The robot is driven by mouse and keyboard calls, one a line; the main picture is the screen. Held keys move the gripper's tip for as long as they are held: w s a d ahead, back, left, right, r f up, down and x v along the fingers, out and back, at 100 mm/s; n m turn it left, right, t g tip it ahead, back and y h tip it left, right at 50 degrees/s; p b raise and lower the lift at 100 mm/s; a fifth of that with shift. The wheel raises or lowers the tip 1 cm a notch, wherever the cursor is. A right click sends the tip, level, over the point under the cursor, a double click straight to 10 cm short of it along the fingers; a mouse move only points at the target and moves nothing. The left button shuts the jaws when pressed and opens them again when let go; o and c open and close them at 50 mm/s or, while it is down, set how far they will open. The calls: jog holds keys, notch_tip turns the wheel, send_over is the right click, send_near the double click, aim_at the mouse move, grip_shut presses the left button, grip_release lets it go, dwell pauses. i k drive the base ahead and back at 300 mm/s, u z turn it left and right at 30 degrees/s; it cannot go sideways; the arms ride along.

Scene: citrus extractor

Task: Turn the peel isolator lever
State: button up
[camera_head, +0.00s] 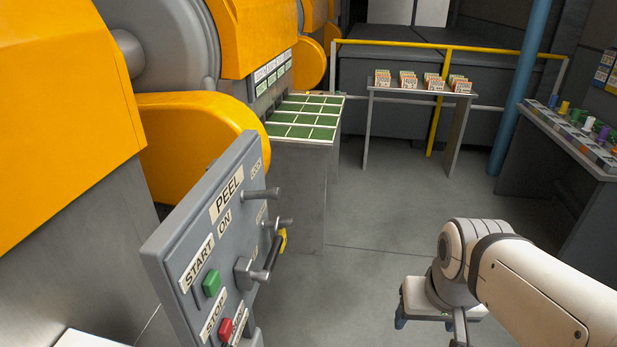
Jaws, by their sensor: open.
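The grey peel panel (185,240) stands at the lower left, marked PEEL, ON, START and STOP. The peel isolator lever (258,270) sticks out from its right part, with a dark handle slanting up and to the right. The ON label (225,222) is above and left of the lever. My gripper (430,320) is at the lower right, open, well apart from the lever, with floor between them in the picture. Its lower part is partly cut off by the frame edge. Nothing shows between its fingers.
Two grey pegs (262,193) stick out above the lever, and a small yellow piece (283,239) is beside it. A green button (211,283) and red button (226,328) are on the panel. Orange machines line the left. The middle floor (370,225) is clear.

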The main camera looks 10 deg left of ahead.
aim_at(265, 275)
jog(key=u, duration=1)
jog(key=k, duration=0.55)
jog(key=u, duration=0.05)
